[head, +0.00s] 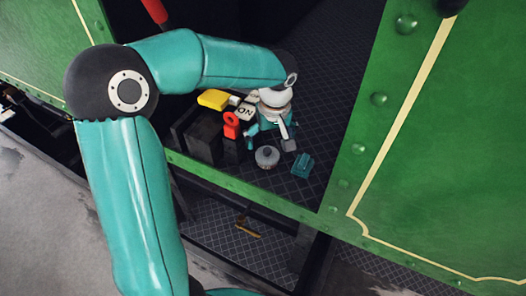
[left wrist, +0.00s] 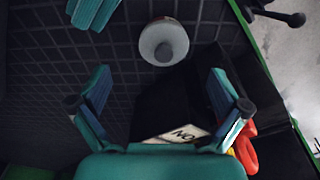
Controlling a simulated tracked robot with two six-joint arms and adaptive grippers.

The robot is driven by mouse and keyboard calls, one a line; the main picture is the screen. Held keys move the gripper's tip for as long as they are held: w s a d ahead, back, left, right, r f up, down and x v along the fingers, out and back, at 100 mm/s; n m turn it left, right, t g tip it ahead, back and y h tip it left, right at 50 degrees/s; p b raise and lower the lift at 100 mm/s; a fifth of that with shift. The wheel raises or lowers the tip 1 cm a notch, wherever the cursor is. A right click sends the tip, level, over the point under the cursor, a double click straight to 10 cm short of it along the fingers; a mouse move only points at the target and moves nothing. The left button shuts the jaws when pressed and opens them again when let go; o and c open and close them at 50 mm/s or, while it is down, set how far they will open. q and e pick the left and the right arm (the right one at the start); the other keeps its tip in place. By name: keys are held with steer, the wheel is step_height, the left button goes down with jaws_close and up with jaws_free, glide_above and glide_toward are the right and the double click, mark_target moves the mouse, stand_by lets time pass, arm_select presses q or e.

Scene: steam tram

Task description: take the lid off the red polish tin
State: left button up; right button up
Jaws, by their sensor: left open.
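The red polish tin shows in the left wrist view as a round grey lid (left wrist: 163,42) with a small knob, with a little red side below its rim. In the head view the grey lid (head: 267,157) sits on the dark checkered floor; the red side is hardly visible there. My left gripper (head: 270,139) is open and empty, just behind the tin in the head view. In the left wrist view its two fingers (left wrist: 150,88) stand wide apart, with the tin beyond their tips and not between them. My right gripper is not in view.
Left of my gripper are a black box (head: 203,135), a red ring-topped thing (head: 231,126), a yellow thing (head: 213,99) and a lettered white plate (head: 246,109). Green riveted panels (head: 425,150) flank the opening.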

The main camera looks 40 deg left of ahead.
mark_target(267, 151)
arm_select(q)
steer(key=f, duration=0.2)
steer(key=a+f, duration=0.1)
steer(key=f, duration=0.1)
steer(key=shift+s+f+p, duration=0.1)
steer(key=shift+s+p, duration=0.1)
steer(key=shift+p, duration=0.2)
steer(key=shift+w+f, duration=0.1)
steer(key=shift+f, duration=0.3)
steer(key=c, duration=0.9)
steer(key=shift+c, duration=0.3)
